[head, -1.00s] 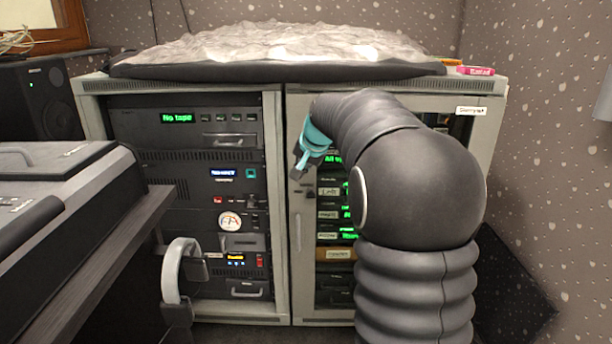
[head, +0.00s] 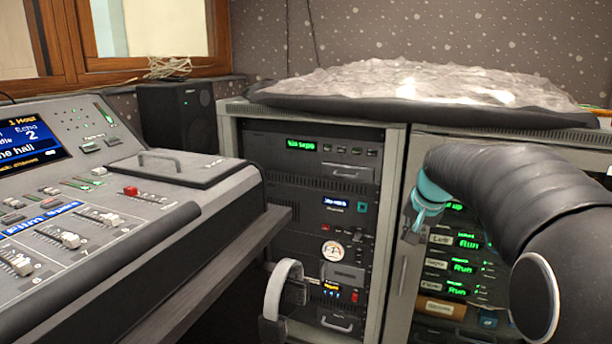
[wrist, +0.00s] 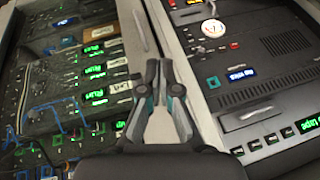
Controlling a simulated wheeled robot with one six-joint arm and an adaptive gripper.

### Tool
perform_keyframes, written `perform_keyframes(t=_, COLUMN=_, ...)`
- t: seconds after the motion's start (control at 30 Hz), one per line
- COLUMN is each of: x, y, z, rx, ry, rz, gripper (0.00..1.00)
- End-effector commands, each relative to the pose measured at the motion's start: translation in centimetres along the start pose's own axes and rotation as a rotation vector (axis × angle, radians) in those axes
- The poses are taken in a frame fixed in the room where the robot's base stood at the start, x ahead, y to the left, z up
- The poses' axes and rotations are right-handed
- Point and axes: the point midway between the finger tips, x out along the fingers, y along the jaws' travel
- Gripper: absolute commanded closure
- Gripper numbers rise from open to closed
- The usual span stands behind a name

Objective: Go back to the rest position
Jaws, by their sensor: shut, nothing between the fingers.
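My gripper (head: 412,226) hangs at the end of my bent dark arm, at the right of the head view. It is in front of the equipment rack (head: 397,165), near the frame between the two bays. In the wrist view my gripper (wrist: 160,68) has its fingertips together with nothing between them. In the head view the fingers are small and partly hidden by the teal wrist part.
A mixing console (head: 75,230) with faders fills the left. A black speaker (head: 178,115) stands behind it. A headphone-like grey band (head: 283,290) hangs beside the console desk. A crumpled cover (head: 420,82) lies on the rack top.

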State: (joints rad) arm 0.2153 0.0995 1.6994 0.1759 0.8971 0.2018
Motion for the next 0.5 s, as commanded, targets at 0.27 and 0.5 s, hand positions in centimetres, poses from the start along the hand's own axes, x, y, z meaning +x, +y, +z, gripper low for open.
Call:
perform_keyframes(t=0.27, x=-2.1, y=2.6, z=11.0, rx=-0.188, ry=-0.076, rz=0.059, gripper=1.00)
perform_keyframes(t=0.5, x=-4.4, y=5.0, z=20.6, rx=-0.339, ry=-0.100, rz=0.084, gripper=1.00)
